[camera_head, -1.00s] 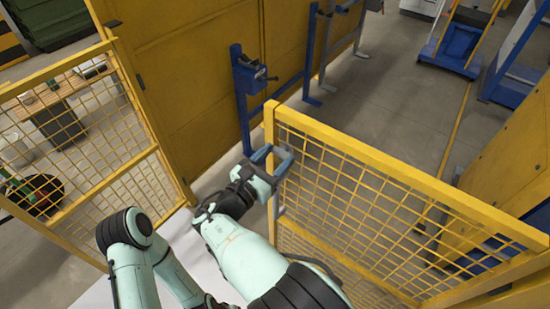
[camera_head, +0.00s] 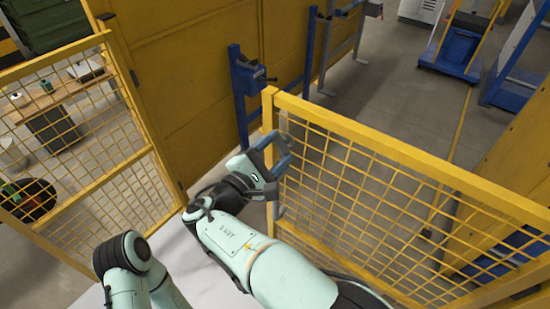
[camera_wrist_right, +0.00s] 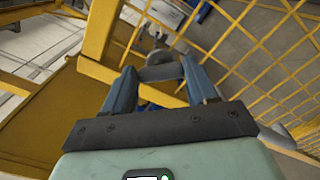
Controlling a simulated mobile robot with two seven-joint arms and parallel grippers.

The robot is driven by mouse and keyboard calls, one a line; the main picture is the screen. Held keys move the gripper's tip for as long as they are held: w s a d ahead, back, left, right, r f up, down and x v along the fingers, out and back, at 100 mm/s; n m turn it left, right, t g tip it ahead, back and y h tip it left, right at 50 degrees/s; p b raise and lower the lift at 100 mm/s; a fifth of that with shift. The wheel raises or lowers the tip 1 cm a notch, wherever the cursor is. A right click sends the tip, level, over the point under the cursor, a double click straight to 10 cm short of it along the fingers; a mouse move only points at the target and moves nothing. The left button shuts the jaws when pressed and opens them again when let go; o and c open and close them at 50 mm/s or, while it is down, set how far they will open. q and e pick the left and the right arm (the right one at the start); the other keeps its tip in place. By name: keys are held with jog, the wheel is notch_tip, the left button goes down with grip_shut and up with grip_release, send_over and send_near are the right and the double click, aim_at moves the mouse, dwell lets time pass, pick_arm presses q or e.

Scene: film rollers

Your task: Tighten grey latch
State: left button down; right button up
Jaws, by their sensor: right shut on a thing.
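My right gripper (camera_head: 278,152) is at the yellow post at the end of the mesh fence, just beside its right face. In the right wrist view its two blue-grey fingers (camera_wrist_right: 160,84) are shut on a grey piece (camera_wrist_right: 160,72), which I take to be the grey latch. A grey round part shows just beyond it. In the head view the fingers largely hide the latch; a grey bar (camera_head: 278,207) hangs below them along the post. My left arm shows at lower left, but its gripper is out of view.
The yellow mesh fence (camera_head: 380,165) runs right from the post, close to my right arm. Another mesh panel (camera_head: 95,150) stands at left. A yellow wall (camera_head: 190,75) and a blue stand (camera_head: 240,85) are behind. Grey floor is open beyond the fence.

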jog(key=m+b, duration=0.2)
jog(key=m, duration=0.1)
jog(key=shift+d+f+b, duration=0.1)
jog(key=shift+f+b, duration=0.15)
jog(key=shift+b, duration=0.15)
jog(key=m+b, duration=0.3)
pick_arm(q)
notch_tip(320, 180, down, 7)
jog(key=w+t+b, duration=0.1)
jog(key=shift+w+b, duration=0.15)
jog(key=shift+b, duration=0.15)
pick_arm(e)
jog(key=shift+r+m, duration=0.15)
jog(key=shift+m, duration=0.65)
jog(key=o, duration=1.1)
jog(key=shift+c, duration=0.2)
pick_arm(q)
jog(key=shift+r, duration=0.25)
pick_arm(e)
jog(key=v, duration=1.3)
